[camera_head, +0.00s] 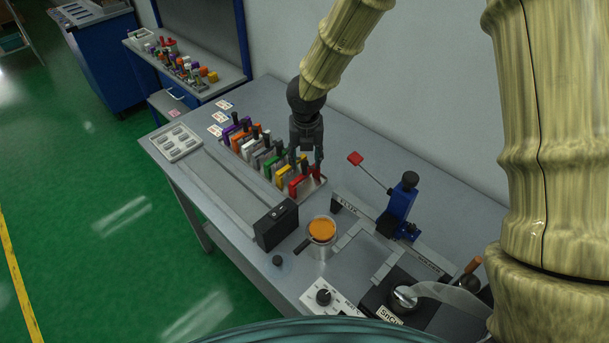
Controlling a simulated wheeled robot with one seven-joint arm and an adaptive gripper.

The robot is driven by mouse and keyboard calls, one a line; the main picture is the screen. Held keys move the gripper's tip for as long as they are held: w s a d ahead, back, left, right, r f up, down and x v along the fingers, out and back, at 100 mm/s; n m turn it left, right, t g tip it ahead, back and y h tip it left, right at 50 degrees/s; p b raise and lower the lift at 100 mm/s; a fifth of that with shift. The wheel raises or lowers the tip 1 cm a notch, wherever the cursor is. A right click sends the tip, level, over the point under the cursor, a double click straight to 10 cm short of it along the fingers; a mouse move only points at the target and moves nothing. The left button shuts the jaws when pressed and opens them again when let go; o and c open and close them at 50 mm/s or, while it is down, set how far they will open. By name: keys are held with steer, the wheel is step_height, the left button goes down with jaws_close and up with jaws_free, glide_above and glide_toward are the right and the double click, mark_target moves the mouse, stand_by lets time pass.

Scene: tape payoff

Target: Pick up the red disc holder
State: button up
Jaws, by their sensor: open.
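The red disc holder (297,189) stands at the near end of a row of coloured holders in a rack on the grey table. My gripper (306,164) points down over this near end of the row. Its jaws are open, with one finger to the left and one to the right. The right fingertip is close to the red holder, and whether it touches cannot be told. The yellow holder (281,177) is just behind the red one. The fingers hide part of the near holders.
Green, white, grey, orange and purple holders fill the rest of the row. A blue lever press (398,209) stands to the right. A black block (276,226) and a cup with orange contents (322,232) are in front. A grey tray (177,142) lies at the left.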

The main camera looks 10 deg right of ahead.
mark_target(304, 162)
steer(key=f, duration=0.1)
steer(key=f+p, duration=0.1)
steer(key=f, duration=0.1)
steer(key=shift+w+a, duration=0.1)
steer(key=shift+w, duration=0.25)
steer(key=shift+f, duration=0.65)
jaws_close()
